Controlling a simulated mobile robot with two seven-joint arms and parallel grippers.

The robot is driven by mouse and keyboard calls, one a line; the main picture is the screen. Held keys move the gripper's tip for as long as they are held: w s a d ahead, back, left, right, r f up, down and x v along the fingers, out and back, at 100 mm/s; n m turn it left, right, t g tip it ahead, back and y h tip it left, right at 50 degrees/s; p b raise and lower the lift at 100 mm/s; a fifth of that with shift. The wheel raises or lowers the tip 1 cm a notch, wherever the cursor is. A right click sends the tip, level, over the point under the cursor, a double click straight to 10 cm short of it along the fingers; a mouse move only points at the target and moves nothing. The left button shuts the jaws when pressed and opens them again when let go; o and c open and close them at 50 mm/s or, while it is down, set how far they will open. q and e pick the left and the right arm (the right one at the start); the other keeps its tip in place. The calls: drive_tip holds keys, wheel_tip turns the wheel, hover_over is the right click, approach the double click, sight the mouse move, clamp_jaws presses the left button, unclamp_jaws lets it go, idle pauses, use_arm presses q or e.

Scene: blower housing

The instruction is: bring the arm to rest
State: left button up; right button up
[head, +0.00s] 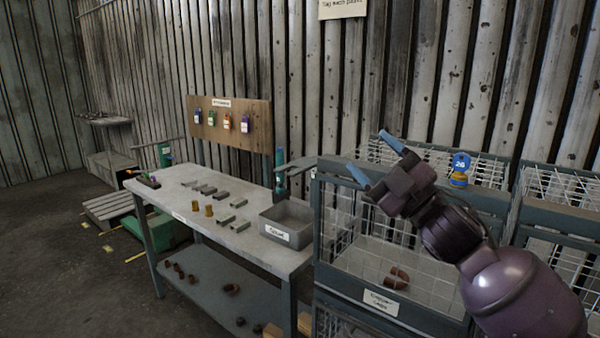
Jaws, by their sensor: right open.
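My right arm comes in from the lower right of the head view. Its gripper (373,159) is raised in front of the wire cage, with its two blue-tipped fingers spread apart and nothing between them. The fingers point up and to the left. My left gripper is not in view.
A wire cage (333,215) with a label stands below my right gripper, with brown pieces (397,277) inside. Left is a workbench (165,197) with a grey bin (290,217) and small blocks. A tag board (255,118) stands behind.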

drive_tip(key=s+d+f+m+h, duration=0.1)
drive_tip(key=d+f+m+h, duration=0.3)
drive_tip(key=f, duration=0.6)
drive_tip(key=s+d+f+m+h, duration=0.15)
drive_tip(key=f+m+h, duration=0.3)
drive_tip(key=f, duration=0.55)
drive_tip(key=s+d+f+m+h, duration=0.1)
drive_tip(key=d+f+m+h, duration=0.35)
drive_tip(key=f, duration=0.55)
drive_tip(key=s+d+f+m+g+h, duration=0.2)
drive_tip(key=s+f+m+g, duration=0.1)
drive_tip(key=s+f, duration=0.8)
drive_tip(key=s+d+f+m+g+h, duration=0.2)
drive_tip(key=s+d+f+m, duration=0.1)
drive_tip(key=s+f, duration=0.8)
drive_tip(key=shift+s+d+f+m+g, duration=0.3)
drive_tip(key=shift+s+f+g, duration=0.1)
drive_tip(key=shift+s, duration=0.35)
